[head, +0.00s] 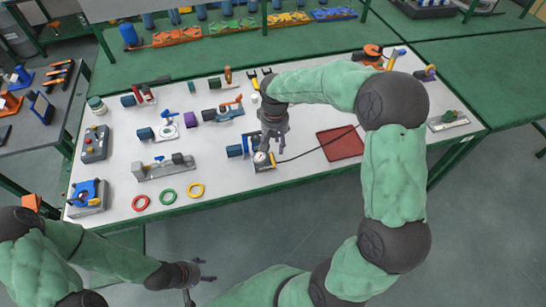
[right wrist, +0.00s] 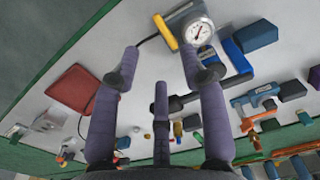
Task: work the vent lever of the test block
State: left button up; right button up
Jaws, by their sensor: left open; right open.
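The test block appears to be the small grey block with a round white dial gauge (head: 260,158), near the front edge of the white table. In the right wrist view the gauge (right wrist: 197,31) is at the top, with a yellow bar (right wrist: 165,32) beside it that may be the vent lever; I cannot tell for sure. My right gripper (head: 271,138) points down just above and behind the block. It is open and empty, and its fingers (right wrist: 160,62) are apart in the right wrist view. My left gripper (head: 203,272) is open and empty, off the table's front edge.
A blue part (head: 235,151) stands close left of the block. Coloured rings (head: 167,196) and a grey fixture (head: 163,169) lie to the left. Several other fittings stand behind.

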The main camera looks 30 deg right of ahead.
aim_at(274, 161)
notch_tip(274, 161, down, 9)
jog(key=shift+r+b, duration=0.15)
jog(key=shift+b, duration=0.85)
grip_shut()
